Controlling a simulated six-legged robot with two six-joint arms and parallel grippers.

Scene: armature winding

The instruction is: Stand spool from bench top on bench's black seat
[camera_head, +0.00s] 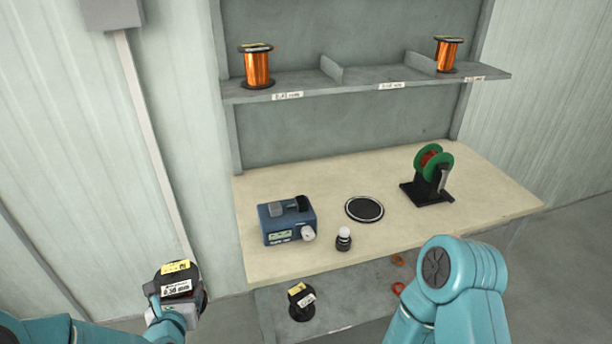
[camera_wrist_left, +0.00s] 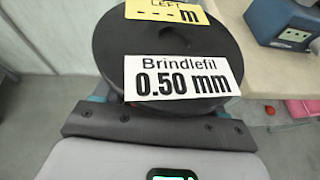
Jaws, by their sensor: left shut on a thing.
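A spool (camera_head: 178,272) with a black flange is in my left gripper (camera_head: 170,308), at the lower left in the head view, left of the bench and clear of it. In the left wrist view the spool's flange (camera_wrist_left: 115,45) fills the upper middle, with a yellow label and a white label reading "Brindlefil 0.50 mm". My left gripper (camera_wrist_left: 150,125) is shut on it; the spool's winding is mostly hidden. The round black seat (camera_head: 364,209) with a pale rim lies empty on the bench top (camera_head: 300,266). My right arm shows at lower right, but its gripper is not in view.
A blue meter box (camera_head: 287,221) and a small dark pot with a white top (camera_head: 344,239) stand left and front of the seat. A green-flanged reel on a black stand (camera_head: 430,178) is right. Copper spools (camera_head: 257,68) sit on the shelf; another black-flanged spool (camera_head: 301,302) is below.

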